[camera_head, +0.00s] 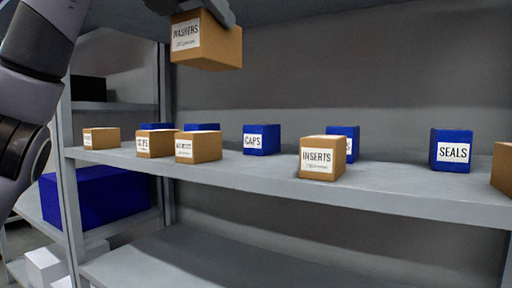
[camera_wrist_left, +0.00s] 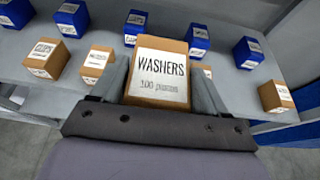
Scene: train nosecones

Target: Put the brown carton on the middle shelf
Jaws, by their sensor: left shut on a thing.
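A brown carton (camera_head: 207,42) with a white label reading WASHERS is held in my left gripper (camera_head: 200,12) at the top of the head view. It hangs in the air, above the level of the middle shelf (camera_head: 250,172). In the left wrist view the same carton (camera_wrist_left: 160,70) sits between the two fingers of my left gripper (camera_wrist_left: 160,85), label facing the camera. The fingers are shut on its sides. The middle shelf carries other cartons and blue boxes. My right gripper is in neither view.
On the shelf stand an INSERTS carton (camera_head: 322,157), a CAPS box (camera_head: 262,139), a SEALS box (camera_head: 451,149) and several other small cartons and blue boxes. A grey post (camera_head: 68,190) rises at the left. Bare shelf shows between the CAPS and INSERTS boxes.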

